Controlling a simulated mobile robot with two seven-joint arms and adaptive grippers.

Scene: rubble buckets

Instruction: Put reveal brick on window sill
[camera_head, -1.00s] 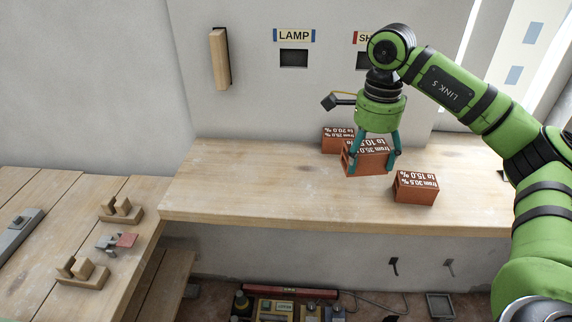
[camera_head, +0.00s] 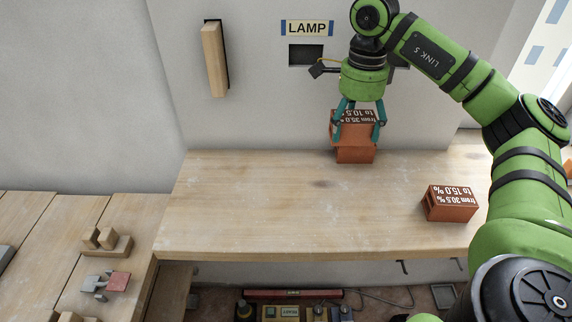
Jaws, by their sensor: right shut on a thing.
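My right gripper (camera_head: 361,128) is shut on a red-brown brick (camera_head: 352,123) with white upside-down lettering reading about "from 35.0 % to 10.5". The held brick appears raised. It overlaps a second red-brown brick (camera_head: 356,154) on the wooden top (camera_head: 270,205); whether they touch I cannot tell. A third lettered brick (camera_head: 450,203), reading "from 30.5 % to 15.0 %", sits on the top at the right. No brick is marked "reveal", and I cannot tell whether the wooden top is the window sill. My left gripper is not in view.
A LAMP sign (camera_head: 306,28) hangs above a dark wall recess (camera_head: 306,54). A wooden bar (camera_head: 214,60) is fixed to the wall. Wooden holders (camera_head: 108,241) and a small grey-and-red item (camera_head: 106,284) are on the left bench. The left and middle of the wooden top are clear.

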